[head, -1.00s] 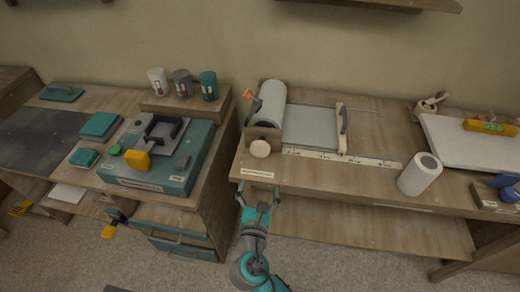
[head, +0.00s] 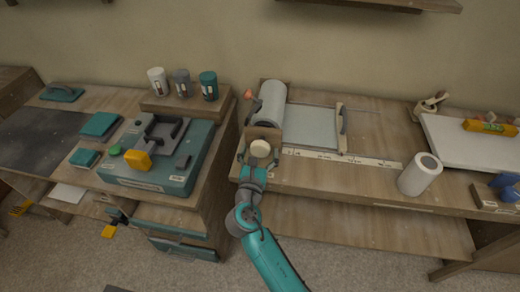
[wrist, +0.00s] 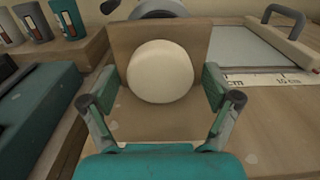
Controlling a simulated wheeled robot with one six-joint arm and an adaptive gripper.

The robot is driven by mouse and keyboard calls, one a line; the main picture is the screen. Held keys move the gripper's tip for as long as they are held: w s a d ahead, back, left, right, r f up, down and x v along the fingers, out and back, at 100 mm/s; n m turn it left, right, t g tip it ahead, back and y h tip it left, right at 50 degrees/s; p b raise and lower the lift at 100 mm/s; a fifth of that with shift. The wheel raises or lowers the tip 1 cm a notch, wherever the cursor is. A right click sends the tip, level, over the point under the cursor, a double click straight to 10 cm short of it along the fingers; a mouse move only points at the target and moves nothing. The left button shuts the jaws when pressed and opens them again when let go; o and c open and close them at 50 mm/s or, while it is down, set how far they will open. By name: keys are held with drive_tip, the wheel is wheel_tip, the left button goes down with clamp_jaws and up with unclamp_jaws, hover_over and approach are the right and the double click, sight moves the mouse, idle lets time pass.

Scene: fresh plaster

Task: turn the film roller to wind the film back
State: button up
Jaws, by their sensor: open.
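The film roller (head: 271,102) is a pale grey cylinder lying in a wooden stand on the middle bench. A round cream knob (head: 260,148) sits on the front of the stand's wooden end plate (wrist: 190,40). A sheet of film (head: 310,127) lies flat to the right of the roller, ending at a bar with a grey handle (head: 343,122). My gripper (head: 258,158) is at the knob. In the wrist view the knob (wrist: 160,71) stands between the two open fingers (wrist: 160,88), with a gap on each side. No finger visibly touches it.
A scale strip (head: 340,158) runs along the bench right of the knob. A white upright roll (head: 419,174) stands near the front edge further right. A teal machine (head: 165,160) and several cups (head: 182,83) are on the left bench.

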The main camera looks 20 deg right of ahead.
drive_tip(key=shift+w+d, duration=0.25)
drive_tip(key=shift+w, duration=0.15)
drive_tip(key=c, duration=1.1)
drive_tip(key=shift+c, duration=0.2)
